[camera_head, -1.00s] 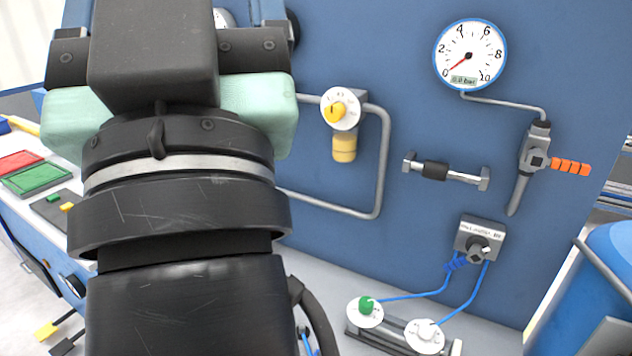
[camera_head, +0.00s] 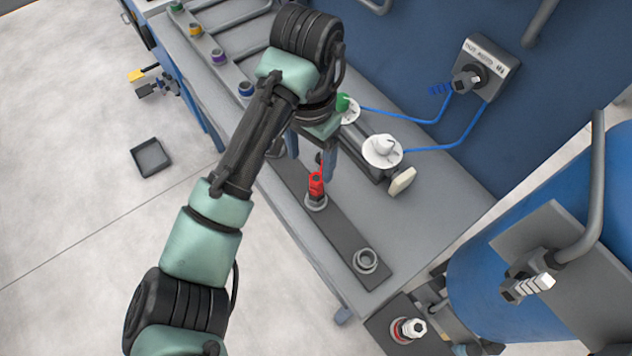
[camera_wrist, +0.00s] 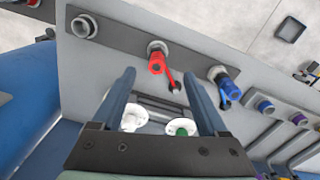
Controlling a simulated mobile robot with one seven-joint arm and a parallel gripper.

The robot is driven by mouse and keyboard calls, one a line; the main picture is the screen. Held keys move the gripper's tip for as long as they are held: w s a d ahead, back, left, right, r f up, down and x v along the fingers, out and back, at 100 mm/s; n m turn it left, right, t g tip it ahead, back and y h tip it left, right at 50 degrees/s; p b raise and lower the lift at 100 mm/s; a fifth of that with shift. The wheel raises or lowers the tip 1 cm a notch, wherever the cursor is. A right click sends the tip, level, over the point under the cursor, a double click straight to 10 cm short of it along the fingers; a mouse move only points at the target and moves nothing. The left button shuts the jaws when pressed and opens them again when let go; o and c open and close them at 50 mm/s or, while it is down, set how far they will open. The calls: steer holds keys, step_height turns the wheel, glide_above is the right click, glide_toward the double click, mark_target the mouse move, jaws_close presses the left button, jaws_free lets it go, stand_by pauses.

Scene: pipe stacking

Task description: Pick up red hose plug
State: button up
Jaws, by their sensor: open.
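The red hose plug (camera_head: 316,187) stands in a light ring socket on a dark strip (camera_head: 338,232) along the front of the grey bench. In the wrist view the red plug (camera_wrist: 157,64) shows just beyond my fingertips, roughly centred between them, with a small red tab hanging to its right. My gripper (camera_wrist: 160,76) is open and empty, with both fingers pointing towards the strip. In the head view my gripper (camera_head: 312,158) is above and behind the plug, apart from it, and partly hidden by my wrist.
A blue plug (camera_wrist: 223,84) is close to the right in the wrist view. An empty ring socket (camera_head: 366,261) is at the strip's other end. White valve knobs (camera_head: 382,150) with blue hoses stand behind. A blue tank (camera_head: 530,270) is at the right.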

mark_target(316, 186)
step_height(316, 186, down, 5)
steer(key=shift+r, duration=0.2)
steer(key=shift+w+d+f, duration=0.1)
steer(key=shift+d+f, duration=0.05)
steer(key=shift+f, duration=0.85)
steer(key=shift+d+f, duration=0.2)
steer(key=shift+f, duration=0.8)
steer(key=shift+w+d+f, duration=0.1)
steer(key=shift+d+f, duration=0.05)
steer(key=shift+f, duration=0.85)
steer(key=shift+c, duration=0.3)
jaws_close()
